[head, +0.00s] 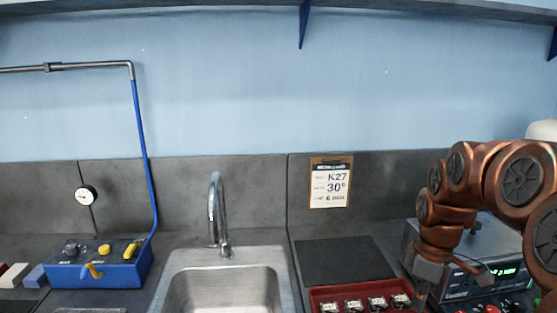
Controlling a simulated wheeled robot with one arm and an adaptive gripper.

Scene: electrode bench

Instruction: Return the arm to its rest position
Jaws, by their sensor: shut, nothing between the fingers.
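My copper-coloured arm (500,175) reaches in from the right side of the head view and bends down at the wrist. My gripper (421,297) points down near the lower right, its dark fingers shut and empty. It is just right of a red tray (318,294) with several small white labelled items in it. Whether the fingertips touch anything below is hard to tell, as they are small and near the bottom edge.
A grey instrument (480,258) with a green display stands behind and right of my gripper. A dark mat (345,260), a sink (222,283) with a tall faucet (216,205) and a blue valve box (100,267) lie leftward. A clipboard (331,183) hangs on the backsplash. An overhead shelf (200,4) spans the top.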

